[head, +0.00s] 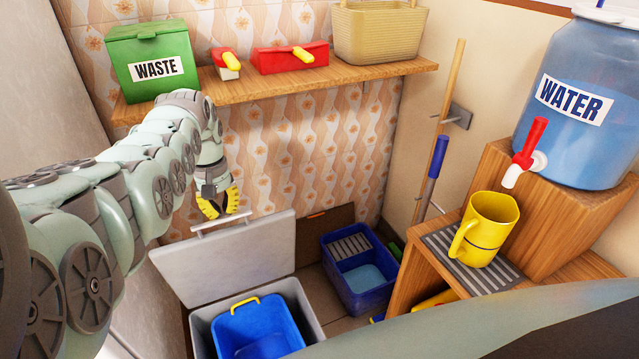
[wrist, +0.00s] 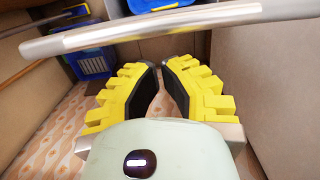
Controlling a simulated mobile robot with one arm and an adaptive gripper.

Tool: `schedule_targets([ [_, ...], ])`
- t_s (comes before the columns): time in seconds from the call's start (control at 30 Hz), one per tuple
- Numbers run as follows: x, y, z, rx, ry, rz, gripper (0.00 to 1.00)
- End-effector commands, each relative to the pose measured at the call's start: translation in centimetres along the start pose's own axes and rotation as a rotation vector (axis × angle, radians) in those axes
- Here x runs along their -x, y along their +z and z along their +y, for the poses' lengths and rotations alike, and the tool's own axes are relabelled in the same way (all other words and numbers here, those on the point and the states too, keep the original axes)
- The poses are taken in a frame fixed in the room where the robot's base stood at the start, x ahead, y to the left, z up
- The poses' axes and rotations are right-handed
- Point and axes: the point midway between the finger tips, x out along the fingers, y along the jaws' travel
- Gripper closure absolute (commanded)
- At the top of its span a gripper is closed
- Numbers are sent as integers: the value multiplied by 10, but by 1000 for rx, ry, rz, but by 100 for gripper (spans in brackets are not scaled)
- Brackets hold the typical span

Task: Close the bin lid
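The grey bin (head: 312,322) stands on the floor at the bottom of the head view. Its pale grey lid (head: 232,262) stands open, raised and leaning back behind the bin. A bar handle (head: 221,223) runs along the lid's upper edge. My gripper (head: 216,212) is just above this bar in the head view. In the wrist view, the bar (wrist: 160,28) crosses the top of the picture, ahead of my gripper's fingertips (wrist: 156,66). The yellow fingers are apart with nothing between them. I cannot tell whether they touch the bar.
A blue bucket (head: 258,330) with a yellow handle sits inside the bin. A blue mop bucket (head: 362,282) stands on the floor to the right. A wooden shelf (head: 285,82) holds a green waste box (head: 152,88). A wooden stand (head: 420,262) carries a yellow mug (head: 487,228).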

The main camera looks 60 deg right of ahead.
Motion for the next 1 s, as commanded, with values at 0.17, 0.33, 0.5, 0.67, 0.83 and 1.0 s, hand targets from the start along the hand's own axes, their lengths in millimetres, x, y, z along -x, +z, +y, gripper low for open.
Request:
schedule_targets([
  [0.17,9,11,2,-4,0,0,100],
  [0.33,8,18,2,-5,-1,-2,100],
  [0.5,7,19,2,-4,-1,1,100],
  [0.67,6,19,2,-4,0,1,100],
  [0.83,6,19,1,-3,0,1,100],
  [1.0,6,20,0,-3,0,6,100],
])
